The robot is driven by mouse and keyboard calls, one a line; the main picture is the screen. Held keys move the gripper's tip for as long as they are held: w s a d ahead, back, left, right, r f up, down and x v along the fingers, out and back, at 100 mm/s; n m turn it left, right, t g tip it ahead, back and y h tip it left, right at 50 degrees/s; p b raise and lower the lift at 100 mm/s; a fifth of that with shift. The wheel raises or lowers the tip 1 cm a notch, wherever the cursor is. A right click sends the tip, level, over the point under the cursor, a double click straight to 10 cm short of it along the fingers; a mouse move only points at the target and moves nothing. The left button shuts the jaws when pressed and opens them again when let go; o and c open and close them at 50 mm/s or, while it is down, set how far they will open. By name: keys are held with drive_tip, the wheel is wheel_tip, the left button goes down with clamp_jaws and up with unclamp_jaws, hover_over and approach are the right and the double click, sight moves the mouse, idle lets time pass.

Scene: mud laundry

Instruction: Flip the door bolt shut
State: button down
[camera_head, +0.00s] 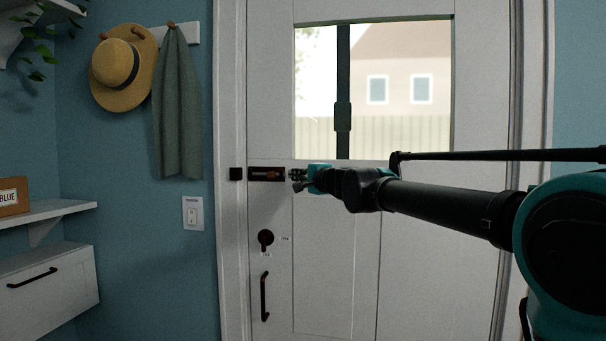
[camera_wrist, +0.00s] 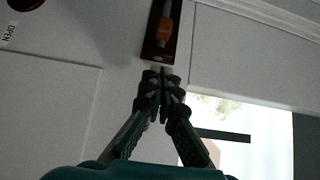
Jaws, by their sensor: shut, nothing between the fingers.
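The door bolt (camera_head: 256,174) is a dark plate on the left edge of the white door (camera_head: 275,220), with an orange-brown knob on its bar. A dark keeper block (camera_head: 236,174) sits on the frame to its left, with a gap between block and plate. In the wrist view the bolt plate (camera_wrist: 150,48) and its orange knob (camera_wrist: 165,32) are at the top centre. My gripper (camera_head: 296,178) is shut and empty, just right of the bolt. In the wrist view its fingertips (camera_wrist: 162,76) are by the plate's near end; I cannot tell whether they touch it.
A dark round lock (camera_head: 265,237) and a vertical handle (camera_head: 264,296) are on the door below. The window (camera_head: 400,90) is above right.

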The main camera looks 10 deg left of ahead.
sight(276, 173)
drive_tip(key=shift+w+a, duration=0.15)
drive_tip(key=shift+a, duration=0.9)
drive_tip(key=shift+w+a, duration=0.15)
drive_tip(key=shift+a, duration=0.9)
drive_tip(key=a, duration=0.5)
drive_tip(key=shift+w+a, duration=0.15)
drive_tip(key=shift+a, duration=0.15)
drive_tip(key=shift+d, duration=0.1)
